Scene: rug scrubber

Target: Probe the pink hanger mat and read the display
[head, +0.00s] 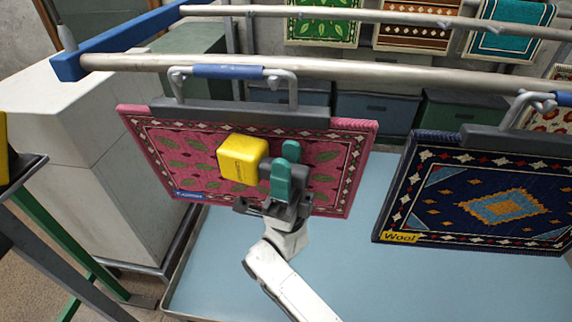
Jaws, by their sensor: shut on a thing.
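The pink mat (160,150) with a green leaf pattern and dark border hangs from a grey clamp hanger on the front rail, left of centre. A small blue label at its lower left is too small to read. My gripper (285,166), with teal fingers, is in front of the mat's middle right. It is shut on the dark grip of a yellow meter (242,158), whose body lies over the mat's centre. I cannot tell whether the meter touches the mat. No display reading is visible; the side facing me shows only small dark lettering.
A navy mat (480,200) labelled "Wool" hangs to the right, with a gap between. The metal rail (350,70) runs above both. A pale cabinet (100,150) stands left. More mats (420,30) hang behind. A light blue tray floor (300,275) lies below.

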